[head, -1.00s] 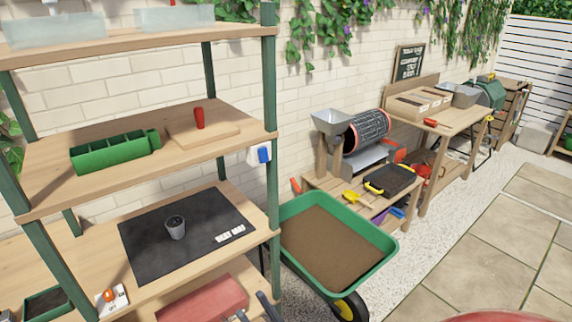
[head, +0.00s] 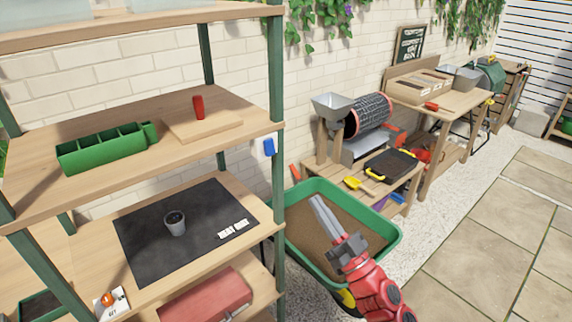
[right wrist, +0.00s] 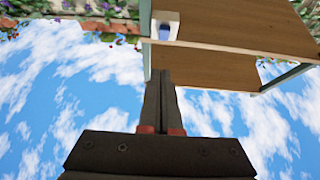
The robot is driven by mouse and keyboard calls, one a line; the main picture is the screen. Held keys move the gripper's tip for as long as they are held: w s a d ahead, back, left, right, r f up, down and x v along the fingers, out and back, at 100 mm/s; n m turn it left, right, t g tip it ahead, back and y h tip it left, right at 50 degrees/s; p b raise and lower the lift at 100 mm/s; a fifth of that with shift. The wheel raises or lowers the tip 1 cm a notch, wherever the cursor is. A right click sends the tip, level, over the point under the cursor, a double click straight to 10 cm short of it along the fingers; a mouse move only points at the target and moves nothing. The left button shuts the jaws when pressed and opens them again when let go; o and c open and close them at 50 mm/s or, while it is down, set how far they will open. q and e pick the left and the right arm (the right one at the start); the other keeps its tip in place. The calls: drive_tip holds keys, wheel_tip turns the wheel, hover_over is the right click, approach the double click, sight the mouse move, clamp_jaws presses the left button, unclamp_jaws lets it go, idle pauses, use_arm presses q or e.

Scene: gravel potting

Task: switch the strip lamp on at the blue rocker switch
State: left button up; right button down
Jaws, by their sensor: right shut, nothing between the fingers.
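The blue rocker switch (head: 268,147) sits on a pale plate at the right front post of the green-framed shelf rack, just below the middle board. It also shows in the right wrist view (right wrist: 166,30), near the top, beyond my fingertips. My right gripper (head: 316,199) is shut and empty. In the head view it appears over the wheelbarrow, to the right of and lower than the switch, with its fingers pointing up and left. It is apart from the switch. I cannot make out the strip lamp. My left gripper is not in view.
The shelf rack's post (head: 277,185) stands beside the switch. The middle board holds a green divided tray (head: 103,149) and a red object (head: 198,107). A green wheelbarrow (head: 390,245) with soil stands right of the rack. Paving at the right is clear.

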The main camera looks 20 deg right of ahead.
drive_tip(key=p, duration=0.4)
approach(273, 150)
wheel_tip(273, 150, up, 4)
drive_tip(key=shift+w+a+f+p, duration=0.15)
drive_tip(key=shift+w+a, duration=0.1)
drive_tip(key=shift+w, duration=0.55)
drive_tip(key=shift+w+a+f+p, duration=0.15)
drive_tip(key=shift+w+a, duration=0.1)
drive_tip(key=shift+w, duration=0.5)
drive_tip(key=shift+w+a+f, duration=0.15)
drive_tip(key=shift+w+a, duration=0.1)
drive_tip(key=shift+w, duration=0.55)
